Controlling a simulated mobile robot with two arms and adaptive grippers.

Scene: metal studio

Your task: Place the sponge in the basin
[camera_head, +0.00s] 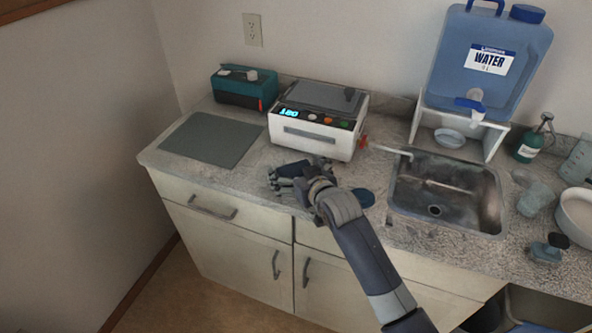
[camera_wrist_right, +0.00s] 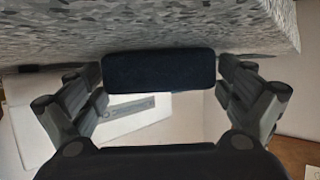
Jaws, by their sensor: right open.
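A dark blue block that looks like the sponge (camera_wrist_right: 161,69) lies on the counter in the right wrist view. It sits between the spread fingers of my right gripper (camera_head: 284,180), which is open and low over the counter, in front of the white machine. In the head view the gripper largely hides the block. I cannot tell whether the fingers touch it. The basin (camera_head: 455,185) is a metal sink set into the counter to the right of the gripper, and it looks empty. My left gripper is not in view.
The white machine (camera_head: 318,142) with a lit display stands behind the gripper. A round dark blue item (camera_head: 363,197) lies between gripper and basin. A faucet (camera_head: 390,151) reaches over the basin's left edge. A water jug (camera_head: 490,60) on a white stand is behind it. A grey mat (camera_head: 212,138) lies left.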

